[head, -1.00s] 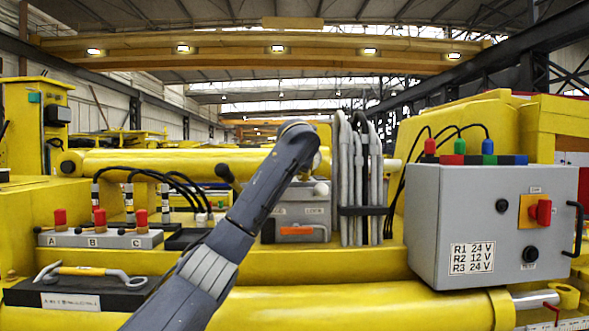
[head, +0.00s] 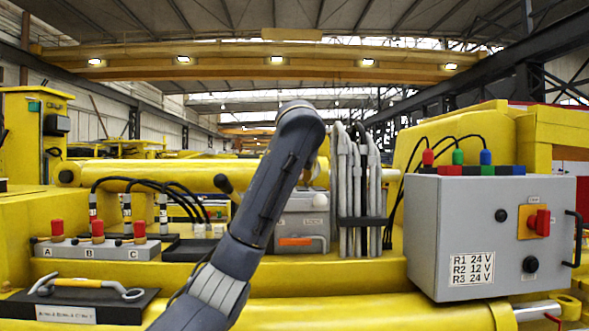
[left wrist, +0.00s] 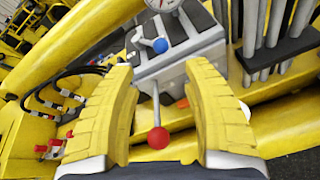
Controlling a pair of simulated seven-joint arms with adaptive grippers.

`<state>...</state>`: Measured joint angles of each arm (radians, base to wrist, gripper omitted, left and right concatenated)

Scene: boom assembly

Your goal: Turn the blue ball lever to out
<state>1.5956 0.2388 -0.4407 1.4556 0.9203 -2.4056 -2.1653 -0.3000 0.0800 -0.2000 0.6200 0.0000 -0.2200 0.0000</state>
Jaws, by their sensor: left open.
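The blue ball lever (left wrist: 160,45) stands out from the top of a grey block (left wrist: 190,48) in the left wrist view, just beyond my left fingertips. My left gripper (left wrist: 161,68) is open, with its two yellow fingers apart and nothing held. A second lever with a red ball (left wrist: 158,138) shows between the fingers, nearer the palm. In the head view my left arm covers part of the grey block (head: 304,222). The blue ball and the left gripper are hidden there. My right gripper is in neither view.
Grey hoses (head: 358,190) stand right of the block, and they also show in the left wrist view (left wrist: 272,25). A grey control box (head: 470,220) is at the right. An A-B-C switch strip (head: 97,250) and a yellow-handled tool (head: 85,283) are at the left.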

